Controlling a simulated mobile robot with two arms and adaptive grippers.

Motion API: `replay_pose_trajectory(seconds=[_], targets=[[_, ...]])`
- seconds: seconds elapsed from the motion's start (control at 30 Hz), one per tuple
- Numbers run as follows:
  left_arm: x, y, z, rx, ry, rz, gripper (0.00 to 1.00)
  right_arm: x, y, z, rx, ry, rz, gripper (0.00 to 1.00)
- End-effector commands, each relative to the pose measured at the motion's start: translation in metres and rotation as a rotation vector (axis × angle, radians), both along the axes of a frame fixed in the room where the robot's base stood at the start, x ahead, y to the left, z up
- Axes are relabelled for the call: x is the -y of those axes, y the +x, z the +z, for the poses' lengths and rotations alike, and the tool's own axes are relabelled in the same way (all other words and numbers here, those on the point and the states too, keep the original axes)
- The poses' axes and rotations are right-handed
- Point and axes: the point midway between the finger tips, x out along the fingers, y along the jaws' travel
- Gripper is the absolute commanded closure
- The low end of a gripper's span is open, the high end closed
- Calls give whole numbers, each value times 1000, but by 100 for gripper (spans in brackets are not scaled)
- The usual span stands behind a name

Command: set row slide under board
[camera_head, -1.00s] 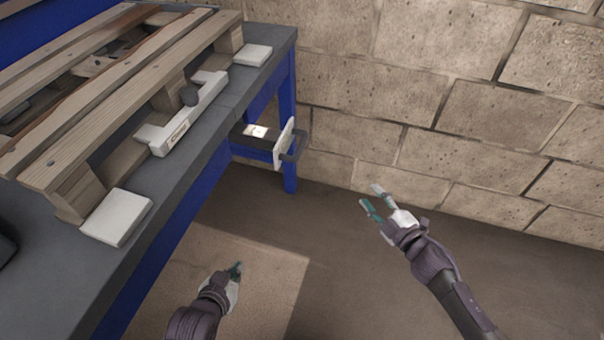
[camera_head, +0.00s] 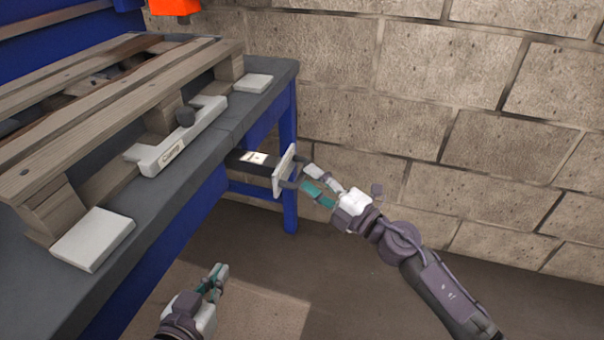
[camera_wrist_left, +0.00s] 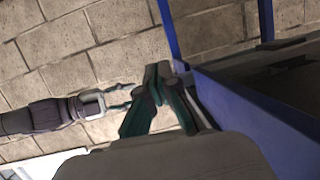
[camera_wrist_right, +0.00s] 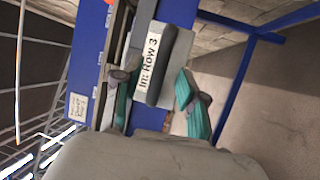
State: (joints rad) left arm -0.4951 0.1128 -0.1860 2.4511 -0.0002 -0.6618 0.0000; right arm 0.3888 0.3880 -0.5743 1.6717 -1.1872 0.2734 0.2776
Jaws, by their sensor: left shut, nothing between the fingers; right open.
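The row slide is a dark bar with a white label (camera_head: 253,158) and a white front plate (camera_head: 284,171). It sticks out from under the bench top at the bench's right end. In the right wrist view its plate (camera_wrist_right: 176,57) reads "Im: Row 3" and bears a dark handle (camera_wrist_right: 162,66). My right gripper (camera_head: 309,178) is open at the plate, with its fingers (camera_wrist_right: 157,90) on either side of the handle in the wrist view. I cannot tell whether they touch it. My left gripper (camera_head: 217,276) is shut and empty, low beside the bench front.
A wooden pallet (camera_head: 120,97) lies on the grey bench top (camera_head: 214,157). White pads (camera_head: 93,239) and a white bar with a dark knob (camera_head: 178,140) sit along its edge. A blue leg (camera_head: 289,205) stands below the slide. A block wall (camera_head: 470,120) closes the back.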

Motion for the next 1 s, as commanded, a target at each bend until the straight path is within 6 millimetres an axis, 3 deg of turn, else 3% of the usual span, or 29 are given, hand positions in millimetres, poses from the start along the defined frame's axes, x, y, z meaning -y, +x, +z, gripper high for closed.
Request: replay_pose_trajectory(seconds=[0.23,0.57,0.6,0.83,1.0], targets=[[3,4,9,59,-15,-4,100,-22,19,4,-1,1,0,59],[3,5,12,71,-18,-4,100,-25,21,5,-1,0,0,59],[3,5,12,71,-18,-4,100,-25,21,5,-1,0,0,60],[3,5,12,71,-18,-4,100,-25,21,5,-1,0,0,99],[3,5,12,71,-18,-4,100,-25,21,5,-1,0,0,100]])
